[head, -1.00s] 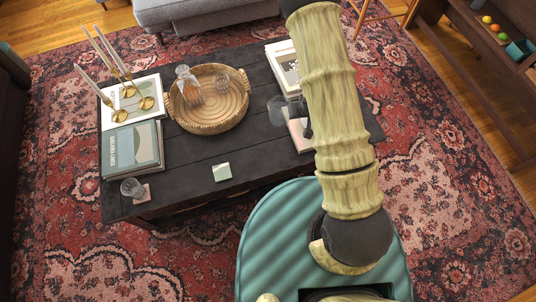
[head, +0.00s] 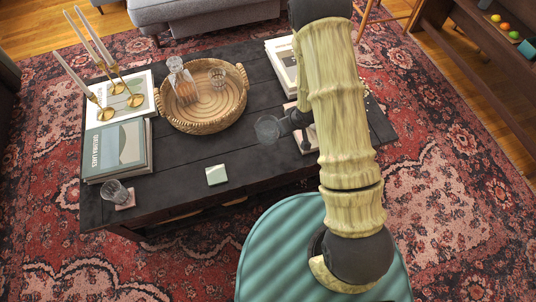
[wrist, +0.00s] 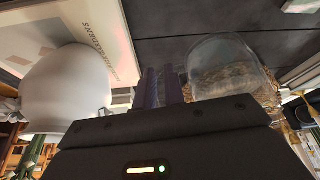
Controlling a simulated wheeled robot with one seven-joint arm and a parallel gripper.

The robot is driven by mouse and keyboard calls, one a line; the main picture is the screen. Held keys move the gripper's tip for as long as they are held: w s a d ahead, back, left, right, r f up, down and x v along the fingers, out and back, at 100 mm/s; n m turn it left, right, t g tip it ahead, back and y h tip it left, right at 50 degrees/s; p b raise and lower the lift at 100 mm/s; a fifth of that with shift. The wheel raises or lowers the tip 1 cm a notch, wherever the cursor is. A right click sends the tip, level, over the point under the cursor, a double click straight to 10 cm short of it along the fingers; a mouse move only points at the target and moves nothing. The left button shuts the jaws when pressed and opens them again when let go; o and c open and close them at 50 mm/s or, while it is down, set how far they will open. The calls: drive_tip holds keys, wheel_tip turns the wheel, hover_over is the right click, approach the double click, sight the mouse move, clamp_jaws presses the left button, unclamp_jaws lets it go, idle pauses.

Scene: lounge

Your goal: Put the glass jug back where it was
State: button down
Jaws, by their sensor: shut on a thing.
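The clear glass jug (head: 267,129) is just left of my gripper (head: 300,117) in the head view, over the dark coffee table (head: 180,150). My gripper is shut on it, apparently at its side or handle; the exact grip is hard to see. In the wrist view the jug (wrist: 228,70) is right of the fingers (wrist: 160,87). I cannot tell whether its base touches the table. My arm hides part of the table's right end.
A round wicker tray (head: 206,126) holds a decanter (head: 181,82) and a tumbler (head: 217,76). A green coaster (head: 217,175) lies bare near the front edge. Another glass (head: 114,191), books (head: 118,150) and candlesticks (head: 105,92) are left. A white round vessel (wrist: 65,88) is close to my gripper.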

idle(0.3)
drive_tip(key=shift+f+b, duration=0.55)
drive_tip(key=shift+f, duration=2.55)
drive_tip(key=shift+f+b, duration=0.35)
drive_tip(key=shift+f, duration=1.5)
drive_tip(key=shift+f, duration=0.2)
drive_tip(key=c, duration=1.5)
unclamp_jaws()
drive_tip(key=shift+r, duration=0.1)
